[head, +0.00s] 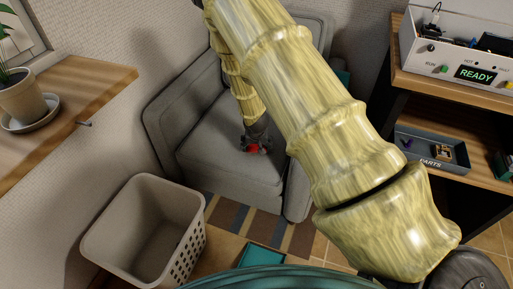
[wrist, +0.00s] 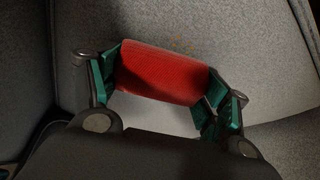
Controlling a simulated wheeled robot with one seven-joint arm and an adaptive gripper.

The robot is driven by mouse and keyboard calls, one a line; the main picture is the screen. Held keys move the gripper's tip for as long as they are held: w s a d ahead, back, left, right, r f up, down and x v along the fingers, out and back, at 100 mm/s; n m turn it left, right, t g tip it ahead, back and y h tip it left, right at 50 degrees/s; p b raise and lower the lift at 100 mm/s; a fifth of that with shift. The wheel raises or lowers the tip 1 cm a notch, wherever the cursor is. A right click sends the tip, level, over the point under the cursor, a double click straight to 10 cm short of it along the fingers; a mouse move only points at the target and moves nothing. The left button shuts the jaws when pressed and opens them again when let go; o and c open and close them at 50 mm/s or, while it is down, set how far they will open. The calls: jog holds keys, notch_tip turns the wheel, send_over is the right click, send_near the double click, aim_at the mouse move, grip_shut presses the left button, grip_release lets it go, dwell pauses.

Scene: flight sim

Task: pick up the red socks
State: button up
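The red socks (wrist: 162,75) are a rolled red bundle, in the wrist view between the two green-padded fingers of my gripper (wrist: 164,84). The fingers stand wide apart, one at each end of the roll. The pads look close against both ends, but I cannot tell whether they grip it. In the head view my gripper (head: 257,139) is low over the seat of the grey armchair (head: 215,150), and the red socks (head: 254,148) show as a small red patch there. I cannot tell whether the socks rest on the seat or are slightly raised.
A beige laundry basket (head: 120,238) stands on the floor in front of the armchair. A wooden shelf (head: 75,95) with a potted plant (head: 22,97) is at the left. A wooden shelf unit (head: 455,92) at the right holds a READY box (head: 450,55) and a parts tray (head: 425,150).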

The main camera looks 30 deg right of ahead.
jog(key=shift+c, duration=0.9)
notch_tip(320, 180, up, 10)
jog(key=shift+p, duration=0.8)
